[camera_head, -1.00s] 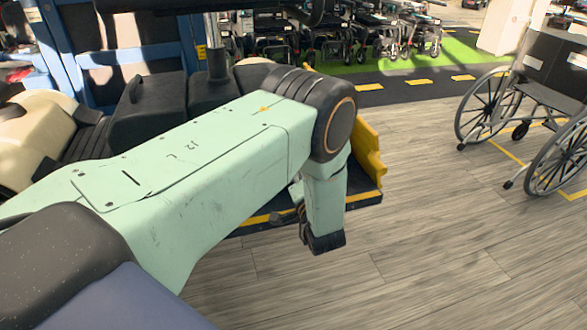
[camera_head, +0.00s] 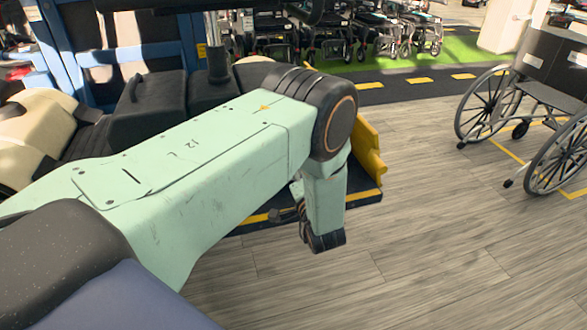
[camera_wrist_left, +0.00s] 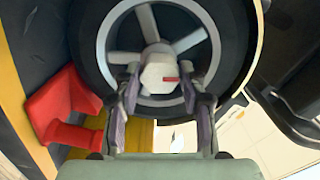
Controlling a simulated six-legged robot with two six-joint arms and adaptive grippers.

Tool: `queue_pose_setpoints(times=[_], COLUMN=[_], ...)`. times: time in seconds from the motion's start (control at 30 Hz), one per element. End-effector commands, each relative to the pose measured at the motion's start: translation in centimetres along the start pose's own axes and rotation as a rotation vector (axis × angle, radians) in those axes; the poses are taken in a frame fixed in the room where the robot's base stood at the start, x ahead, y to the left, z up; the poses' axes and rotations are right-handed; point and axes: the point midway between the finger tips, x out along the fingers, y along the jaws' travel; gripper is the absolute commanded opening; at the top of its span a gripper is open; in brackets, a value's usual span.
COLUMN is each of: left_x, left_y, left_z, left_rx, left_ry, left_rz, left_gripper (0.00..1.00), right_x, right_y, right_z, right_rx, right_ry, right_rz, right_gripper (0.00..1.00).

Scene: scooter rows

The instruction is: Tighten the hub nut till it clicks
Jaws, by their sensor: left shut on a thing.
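The hub nut (camera_wrist_left: 158,75) is a pale, faceted cap with a small red mark, at the centre of a wheel (camera_wrist_left: 91,65) with a black tyre and grey spokes in the left wrist view. My left gripper (camera_wrist_left: 160,82) has one finger on each side of the nut and is shut on it. In the head view, my green left arm reaches in from the left and bends down at its wrist, and the nut and wheel cannot be made out there. My right gripper is not in view.
In the head view, a black platform with a yellow edge (camera_head: 363,197) lies behind my wrist. A wheelchair (camera_head: 535,105) stands at the right. Grey floor between is clear.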

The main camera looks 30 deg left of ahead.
Motion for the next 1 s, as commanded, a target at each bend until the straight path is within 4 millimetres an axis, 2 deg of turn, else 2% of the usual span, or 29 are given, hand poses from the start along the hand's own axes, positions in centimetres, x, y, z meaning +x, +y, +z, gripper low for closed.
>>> queue_pose_setpoints(times=[0.43,0.47,0.5,0.7,1.0], left_x=[-0.04,-0.04,-0.03,-0.01,-0.08], left_y=[0.05,0.05,0.04,0.02,0.00], left_z=[-0.08,-0.09,-0.09,-0.05,-0.04], left_rx=[0.001,0.001,0.001,0.000,0.000], left_ry=[0.003,0.003,0.003,0.001,0.001], left_rz=[0.002,0.001,0.001,0.001,0.000], left_gripper=[0.10,0.43,0.47,0.63,0.63], right_x=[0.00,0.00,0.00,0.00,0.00], right_y=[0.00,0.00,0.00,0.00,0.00], right_z=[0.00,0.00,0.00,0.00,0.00], right_rx=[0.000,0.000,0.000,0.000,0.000], right_ry=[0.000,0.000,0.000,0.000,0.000], right_rz=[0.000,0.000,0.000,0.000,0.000], right_gripper=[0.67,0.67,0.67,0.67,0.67])
